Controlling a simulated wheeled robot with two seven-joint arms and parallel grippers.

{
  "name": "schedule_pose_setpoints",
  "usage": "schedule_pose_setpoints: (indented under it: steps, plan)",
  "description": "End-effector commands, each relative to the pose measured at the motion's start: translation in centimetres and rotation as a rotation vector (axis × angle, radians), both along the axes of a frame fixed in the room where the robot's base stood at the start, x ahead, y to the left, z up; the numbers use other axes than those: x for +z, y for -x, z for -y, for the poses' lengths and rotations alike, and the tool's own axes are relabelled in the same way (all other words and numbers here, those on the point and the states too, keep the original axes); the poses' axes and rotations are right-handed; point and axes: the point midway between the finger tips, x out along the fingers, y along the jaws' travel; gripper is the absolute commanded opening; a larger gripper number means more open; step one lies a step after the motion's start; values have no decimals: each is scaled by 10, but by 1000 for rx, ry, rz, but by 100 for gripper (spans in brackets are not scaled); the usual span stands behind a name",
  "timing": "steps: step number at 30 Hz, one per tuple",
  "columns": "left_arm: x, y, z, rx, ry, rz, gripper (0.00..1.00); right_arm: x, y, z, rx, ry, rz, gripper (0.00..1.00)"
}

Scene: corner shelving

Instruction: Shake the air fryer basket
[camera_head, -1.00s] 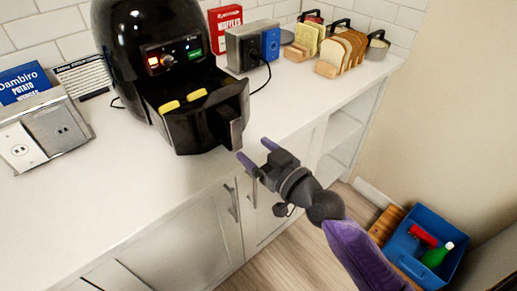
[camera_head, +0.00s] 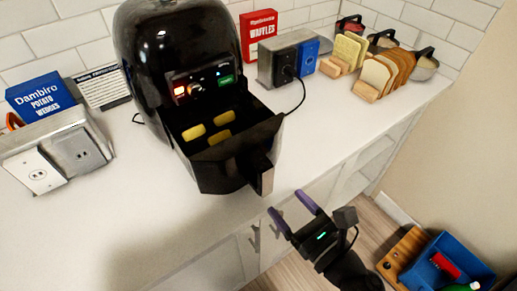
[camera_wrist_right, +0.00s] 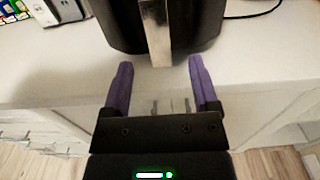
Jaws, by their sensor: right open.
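The black air fryer (camera_head: 180,60) stands on the white counter with its basket (camera_head: 215,165) pulled partly out. Several yellow pieces (camera_head: 219,137) lie in the basket. The basket handle (camera_head: 262,172) points toward the front. My right gripper (camera_head: 292,207) is open and empty, below and to the right of the handle, just off the counter's front edge. In the right wrist view the handle (camera_wrist_right: 157,30) is ahead, between the lines of the two purple fingers (camera_wrist_right: 160,80) and not touching them. My left gripper is not in view.
Outlet boxes (camera_head: 60,150) stand left of the fryer. A power box (camera_head: 290,60), red waffle box (camera_head: 259,36) and toast racks (camera_head: 385,72) stand to the right. A blue bin (camera_head: 440,262) is on the floor. The counter front left of the basket is clear.

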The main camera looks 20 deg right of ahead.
Motion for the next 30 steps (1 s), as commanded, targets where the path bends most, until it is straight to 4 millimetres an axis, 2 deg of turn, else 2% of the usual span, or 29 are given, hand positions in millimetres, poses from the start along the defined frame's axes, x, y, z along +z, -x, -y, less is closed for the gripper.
schedule_pose_setpoints:
  steps: [9,12,18,25,30]
  plan:
    - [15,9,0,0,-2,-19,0,2,-63,-23,2,-5,2,76]
    - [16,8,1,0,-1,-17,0,1,-78,-28,1,-4,2,76]
    - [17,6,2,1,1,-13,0,0,-90,-33,1,-1,1,76]
    - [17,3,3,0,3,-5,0,0,-90,-33,1,-1,1,76]
    - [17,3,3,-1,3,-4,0,0,-90,-33,1,0,1,40]
